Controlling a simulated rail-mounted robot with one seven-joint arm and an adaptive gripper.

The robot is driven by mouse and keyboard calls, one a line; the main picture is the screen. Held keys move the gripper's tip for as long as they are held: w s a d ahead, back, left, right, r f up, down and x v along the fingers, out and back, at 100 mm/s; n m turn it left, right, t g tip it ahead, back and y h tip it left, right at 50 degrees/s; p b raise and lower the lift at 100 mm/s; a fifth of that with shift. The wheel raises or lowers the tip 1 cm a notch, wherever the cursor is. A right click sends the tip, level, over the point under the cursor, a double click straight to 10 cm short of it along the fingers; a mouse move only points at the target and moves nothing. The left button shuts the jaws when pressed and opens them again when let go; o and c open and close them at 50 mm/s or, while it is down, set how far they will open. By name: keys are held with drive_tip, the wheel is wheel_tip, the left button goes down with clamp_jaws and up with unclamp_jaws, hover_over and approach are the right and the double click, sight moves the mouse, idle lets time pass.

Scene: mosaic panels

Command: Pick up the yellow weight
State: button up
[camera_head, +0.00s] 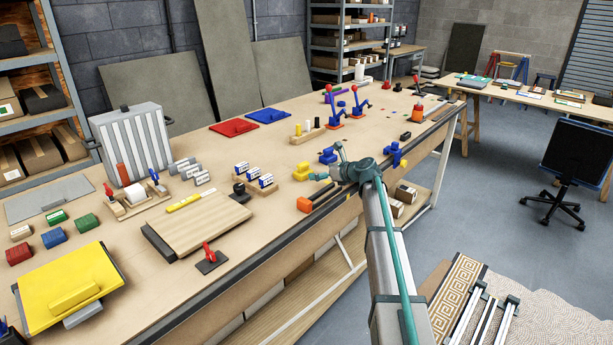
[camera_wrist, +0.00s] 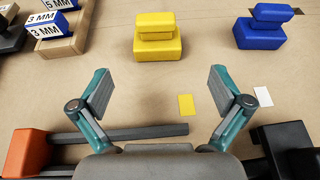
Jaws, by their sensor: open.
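The yellow weight (camera_wrist: 158,47) is a wide block with a narrower grip block on top. In the wrist view it stands on the bench at the upper middle, beyond and between my fingertips. In the head view the yellow weight (camera_head: 302,172) stands near the middle of the bench, just left of my gripper. My gripper (camera_wrist: 160,88) is open and empty, its two fingers spread wide and apart from the weight. In the head view my gripper (camera_head: 322,174) is small, and its fingers are hard to make out.
A blue weight (camera_wrist: 264,30) stands right of the yellow one. A wooden holder with 3 MM blocks (camera_wrist: 62,42) stands left. An orange-ended bar tool (camera_wrist: 28,152) lies below my fingers, beside a flat yellow patch (camera_wrist: 186,104). The bench between fingers and weight is clear.

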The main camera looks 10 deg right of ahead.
sight(305, 171)
drive_tip(key=p+x, duration=0.3)
drive_tip(key=x, duration=0.7)
drive_tip(key=shift+a+f, duration=0.1)
drive_tip(key=shift+a, duration=0.15)
drive_tip(key=shift+c, duration=0.2)
drive_tip(key=c, duration=1.6)
drive_tip(key=shift+c, duration=1.1)
drive_tip(key=shift+r, duration=0.2)
